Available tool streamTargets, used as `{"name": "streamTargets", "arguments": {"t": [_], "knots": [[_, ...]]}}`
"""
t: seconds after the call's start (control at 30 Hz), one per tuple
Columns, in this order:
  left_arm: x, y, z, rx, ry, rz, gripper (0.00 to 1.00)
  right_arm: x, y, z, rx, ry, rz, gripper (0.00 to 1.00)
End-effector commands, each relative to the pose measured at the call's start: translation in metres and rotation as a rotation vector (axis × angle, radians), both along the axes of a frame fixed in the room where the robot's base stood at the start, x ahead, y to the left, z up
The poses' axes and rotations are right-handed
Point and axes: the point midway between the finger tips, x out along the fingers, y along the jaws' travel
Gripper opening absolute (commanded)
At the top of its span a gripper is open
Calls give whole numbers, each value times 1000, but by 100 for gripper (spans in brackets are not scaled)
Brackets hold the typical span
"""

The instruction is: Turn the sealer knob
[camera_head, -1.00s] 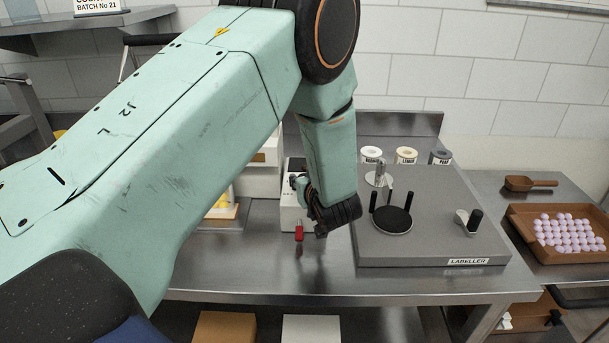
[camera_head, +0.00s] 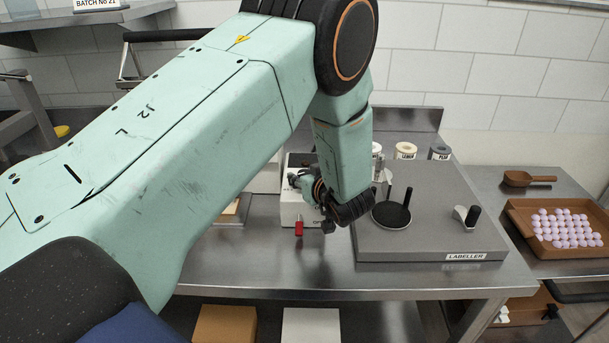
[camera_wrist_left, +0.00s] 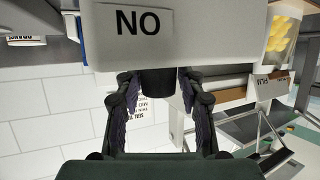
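The sealer looks like a white box (camera_head: 291,211) on the steel table, with a red-tipped lever (camera_head: 299,229) at its front. My left arm covers part of it in the head view. My left gripper (camera_head: 298,181) is at the box, its fingers partly hidden by my wrist. In the left wrist view, a dark round knob (camera_wrist_left: 158,83) sticks out of a white face (camera_wrist_left: 200,35) marked "NO". The two fingers of my left gripper (camera_wrist_left: 159,95) stand on either side of the knob, apart, with narrow gaps seeming to show. My right gripper is not in view.
The grey labeller (camera_head: 430,240) with a black disc (camera_head: 391,215) and upright pegs stands just right of my left wrist. A brown tray of pink gummies (camera_head: 518,214) and a scoop (camera_head: 520,178) lie farther right. The table front (camera_head: 270,265) is clear.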

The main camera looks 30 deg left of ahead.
Motion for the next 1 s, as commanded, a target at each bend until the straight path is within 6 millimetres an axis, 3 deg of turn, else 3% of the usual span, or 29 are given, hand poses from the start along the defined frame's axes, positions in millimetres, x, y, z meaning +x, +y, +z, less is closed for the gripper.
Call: {"name": "streamTargets", "arguments": {"t": [0.17,0.5,1.0], "knots": [[1,0,2,1,-4,0,56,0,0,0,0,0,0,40],[1,-2,4,3,-7,-2,57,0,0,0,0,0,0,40],[-33,-50,28,3,-6,-4,57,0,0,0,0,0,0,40]]}}
